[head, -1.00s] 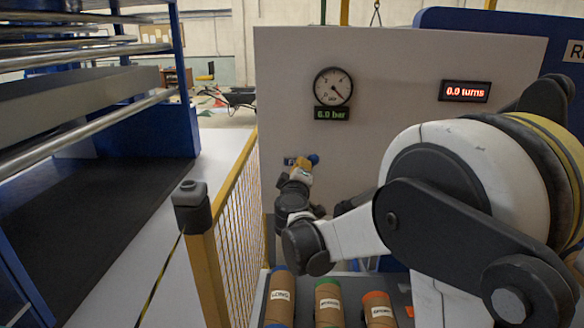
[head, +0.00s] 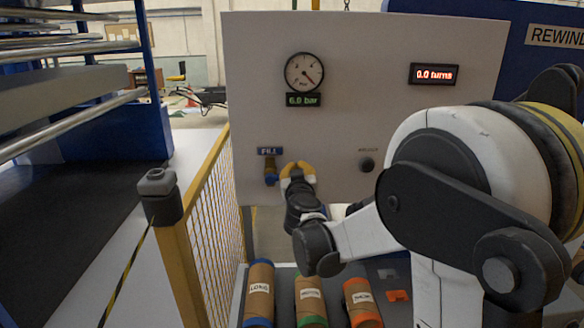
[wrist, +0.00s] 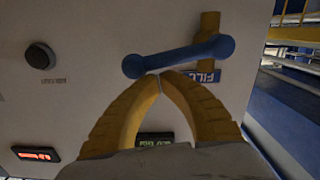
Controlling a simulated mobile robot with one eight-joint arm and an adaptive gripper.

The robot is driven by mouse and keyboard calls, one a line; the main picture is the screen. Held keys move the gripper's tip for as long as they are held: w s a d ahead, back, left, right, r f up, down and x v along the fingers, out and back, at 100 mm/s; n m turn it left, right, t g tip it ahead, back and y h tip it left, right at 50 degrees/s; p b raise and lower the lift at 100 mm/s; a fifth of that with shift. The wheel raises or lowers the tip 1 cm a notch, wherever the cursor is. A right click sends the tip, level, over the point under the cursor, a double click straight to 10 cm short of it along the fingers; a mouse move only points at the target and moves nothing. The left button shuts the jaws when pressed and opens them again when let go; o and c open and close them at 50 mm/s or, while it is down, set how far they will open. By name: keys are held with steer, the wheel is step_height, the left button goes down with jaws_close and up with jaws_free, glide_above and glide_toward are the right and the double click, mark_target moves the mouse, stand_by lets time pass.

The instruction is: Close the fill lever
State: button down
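The fill lever is a blue bar with rounded ends. In the wrist view the fill lever (wrist: 178,57) lies across a brass-coloured fitting, beside the blue FILL label (wrist: 208,76). In the head view only a small blue and brass part (head: 270,174) shows under the FILL label (head: 270,151); I cannot tell the rest of the bar there. My gripper (wrist: 159,74) has yellow fingers whose tips meet. They are close to the bar's middle, with nothing seen between them; I cannot tell whether they touch it. In the head view my gripper (head: 298,168) is just right of the valve.
A pressure gauge (head: 304,72) above reads 6.0 bar, and a counter (head: 434,74) reads 0.0 turns. A black knob (head: 367,164) is on the panel to the right. Labelled rolls (head: 310,297) lie below. A yellow fence (head: 207,200) stands left.

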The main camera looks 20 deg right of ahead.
steer(key=shift+s+d+f+m+b, duration=0.1)
steer(key=shift+d+f+m+b, duration=0.15)
steer(key=shift+f, duration=0.15)
steer(key=shift+d+f+m+b, duration=0.1)
steer(key=shift+f+m+b, duration=0.1)
steer(key=shift+f, duration=0.2)
